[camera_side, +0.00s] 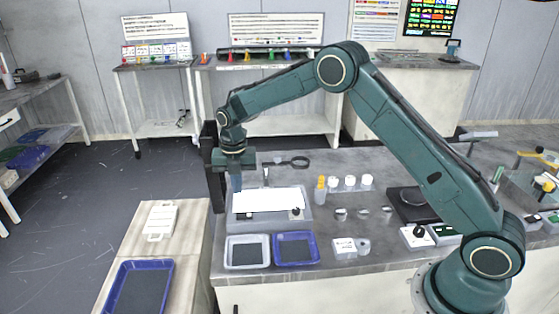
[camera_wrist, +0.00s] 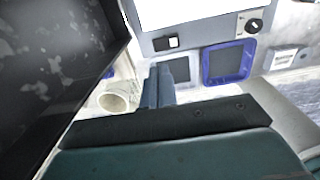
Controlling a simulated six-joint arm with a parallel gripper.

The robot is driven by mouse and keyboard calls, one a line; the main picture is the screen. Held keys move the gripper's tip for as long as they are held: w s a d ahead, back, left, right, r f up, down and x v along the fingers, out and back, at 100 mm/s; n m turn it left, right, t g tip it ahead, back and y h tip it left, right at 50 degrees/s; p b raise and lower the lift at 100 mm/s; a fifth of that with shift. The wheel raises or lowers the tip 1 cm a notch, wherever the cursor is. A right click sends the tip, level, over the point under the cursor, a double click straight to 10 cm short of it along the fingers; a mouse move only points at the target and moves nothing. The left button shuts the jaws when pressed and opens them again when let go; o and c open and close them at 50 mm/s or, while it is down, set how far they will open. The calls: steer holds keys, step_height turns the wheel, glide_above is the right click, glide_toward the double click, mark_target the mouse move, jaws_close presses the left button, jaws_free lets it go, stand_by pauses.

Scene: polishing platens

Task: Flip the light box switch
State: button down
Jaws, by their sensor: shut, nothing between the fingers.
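The light box (camera_side: 272,223) sits on the grey bench with a bright white panel on top. A small black-and-white switch (camera_side: 249,215) is on its front strip at the left, and a dark round knob (camera_side: 295,213) is at the right. The wrist view also shows the switch (camera_wrist: 166,43) and the knob (camera_wrist: 254,25). My gripper (camera_side: 237,186) points down near the light box's left edge. In the wrist view its fingers (camera_wrist: 159,70) are together and empty, with the tips just below the switch in the picture. I cannot tell their height above the box.
A tall dark panel (camera_side: 213,165) stands close to the left of my gripper. A pale tray (camera_side: 247,266) and a blue tray (camera_side: 297,263) lie in front of the light box. Small bottles (camera_side: 350,181) stand to its right. A magnifier (camera_side: 300,162) is behind it.

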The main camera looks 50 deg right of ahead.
mark_target(241, 216)
steer(key=shift+f, duration=4.4)
steer(key=shift+f, duration=0.2)
steer(key=shift+s+d, duration=0.1)
steer(key=shift+s, duration=0.05)
steer(key=shift+s+d+r, duration=0.25)
steer(key=shift+s+d, duration=0.1)
steer(key=shift+r, duration=0.1)
step_height(241, 216, up, 24)
